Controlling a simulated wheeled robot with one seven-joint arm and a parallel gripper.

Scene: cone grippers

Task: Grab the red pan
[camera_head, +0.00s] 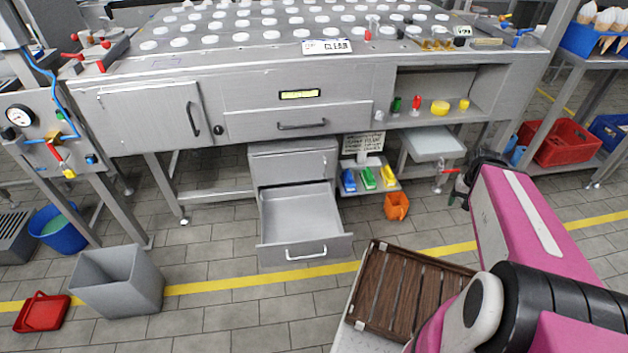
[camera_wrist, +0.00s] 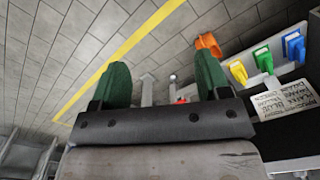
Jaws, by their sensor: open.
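A red pan (camera_head: 42,312), shaped like a dustpan with a raised handle, lies on the tiled floor at the far lower left of the head view. It stands apart from my gripper, which is on the right side. My gripper (camera_wrist: 162,65) shows two green fingers spread apart in the wrist view, with nothing held between them. In the head view its fingers are mostly hidden behind my pink arm. I cannot make out the red pan in the wrist view.
A grey bin (camera_head: 118,282) stands just right of the pan. A blue bucket (camera_head: 58,230) is behind it. An open drawer (camera_head: 305,225) juts out below the steel machine (camera_head: 290,90). A wooden slatted crate (camera_head: 405,290) is near my arm. An orange jug (camera_head: 397,206) sits on the floor.

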